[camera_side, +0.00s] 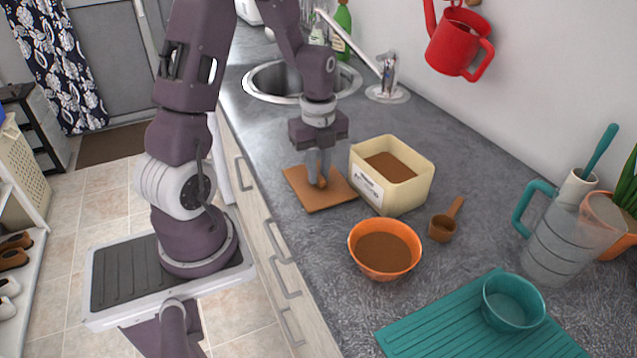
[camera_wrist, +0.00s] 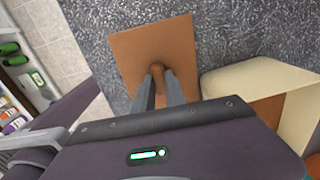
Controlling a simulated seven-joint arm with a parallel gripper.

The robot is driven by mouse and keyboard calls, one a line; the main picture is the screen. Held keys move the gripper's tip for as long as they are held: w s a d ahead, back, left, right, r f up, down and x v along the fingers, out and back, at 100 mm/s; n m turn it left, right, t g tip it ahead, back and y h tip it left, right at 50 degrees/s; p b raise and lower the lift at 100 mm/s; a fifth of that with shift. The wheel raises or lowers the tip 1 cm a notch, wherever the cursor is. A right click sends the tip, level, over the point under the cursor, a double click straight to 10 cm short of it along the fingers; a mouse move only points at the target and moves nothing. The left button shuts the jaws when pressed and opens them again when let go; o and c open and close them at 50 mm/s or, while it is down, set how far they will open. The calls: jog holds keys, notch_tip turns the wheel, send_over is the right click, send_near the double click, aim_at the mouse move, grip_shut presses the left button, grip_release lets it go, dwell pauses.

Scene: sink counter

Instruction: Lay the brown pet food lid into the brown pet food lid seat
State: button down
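The brown pet food lid (camera_side: 325,198) is a flat square plate with a small upright knob, lying on the counter left of the cream box; it also shows in the wrist view (camera_wrist: 150,40). My gripper (camera_side: 319,180) points down over the lid, its two fingers close together on either side of the knob. In the wrist view the knob is between the fingertips (camera_wrist: 158,75); whether they press on it is unclear. The cream box (camera_side: 408,201) has a label, an open top and brown contents. I see no separately marked lid seat; the box also shows in the wrist view (camera_wrist: 250,78).
An orange bowl (camera_side: 384,274) of brown contents and a brown scoop (camera_side: 443,229) stand in front of the box. A teal mat (camera_side: 430,335) with a teal bowl (camera_side: 513,303) and a clear jug (camera_side: 563,240) are at right. The sink (camera_side: 265,95) is behind my gripper.

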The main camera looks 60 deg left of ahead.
jog(key=shift+r, duration=0.1)
dwell(0.3)
jog(key=shift+r, duration=1.65)
jog(key=c, duration=2)
grip_release()
grip_shut()
